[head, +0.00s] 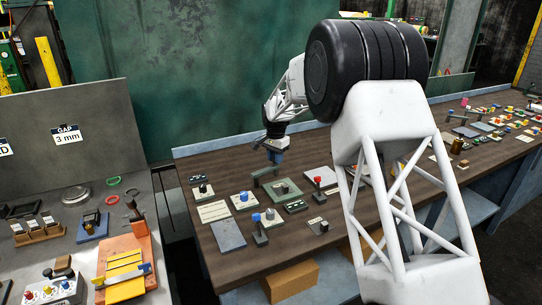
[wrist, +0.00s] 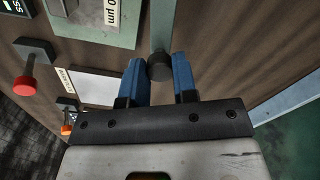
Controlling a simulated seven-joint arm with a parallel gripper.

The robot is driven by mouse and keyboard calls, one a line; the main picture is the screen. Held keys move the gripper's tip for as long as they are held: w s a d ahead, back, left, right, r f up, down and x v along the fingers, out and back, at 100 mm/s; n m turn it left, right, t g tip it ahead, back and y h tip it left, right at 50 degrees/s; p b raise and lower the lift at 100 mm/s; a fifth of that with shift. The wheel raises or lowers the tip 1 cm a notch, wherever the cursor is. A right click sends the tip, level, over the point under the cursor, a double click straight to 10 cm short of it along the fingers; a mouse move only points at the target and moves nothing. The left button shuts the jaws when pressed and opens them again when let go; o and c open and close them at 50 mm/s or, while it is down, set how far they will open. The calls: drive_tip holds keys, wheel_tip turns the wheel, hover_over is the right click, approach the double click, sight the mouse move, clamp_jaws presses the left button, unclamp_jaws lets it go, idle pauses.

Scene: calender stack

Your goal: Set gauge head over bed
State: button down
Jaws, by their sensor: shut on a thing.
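My gripper (head: 276,156) is over the middle of the dark wooden bench, pointing down. In the wrist view its two blue fingers (wrist: 160,80) are shut on a dark round knob (wrist: 160,66). A grey-green bar (wrist: 160,25) runs from the knob toward the top edge. I take this to be the gauge head; in the head view its grey arm (head: 264,178) shows just under the fingers, beside a green plate (head: 285,190). The green plate, which looks like the bed, also shows in the wrist view (wrist: 126,37), with a label ending in "0 µm". Whether the head touches it I cannot tell.
A red-knobbed lever (head: 318,183) stands by a pale plate (head: 323,175) to the right. A blue-knobbed post (head: 257,224), a grey slab (head: 228,235) and several small knobbed blocks stand nearer. A separate grey bench (head: 75,232) with tools is at left.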

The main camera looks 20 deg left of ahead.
drive_tip(key=s+d+m, duration=0.1)
drive_tip(key=m, duration=0.1)
drive_tip(key=s+d+m, duration=0.1)
drive_tip(key=m, duration=0.1)
drive_tip(key=shift+s+d+m, duration=0.3)
drive_tip(key=shift+s, duration=0.05)
drive_tip(key=shift+s+d+r+m, duration=0.1)
drive_tip(key=shift+s+d+m, duration=0.15)
drive_tip(key=shift+s+m, duration=0.3)
drive_tip(key=shift+s+d+m, duration=0.2)
drive_tip(key=shift+s+m, duration=0.2)
drive_tip(key=shift+m, duration=0.25)
drive_tip(key=shift+s+d+m, duration=0.25)
drive_tip(key=shift+s+m, duration=0.65)
drive_tip(key=shift+m, duration=0.4)
drive_tip(key=shift+s, duration=0.1)
drive_tip(key=c, duration=0.9)
unclamp_jaws()
wheel_tip(320, 180, up, 8)
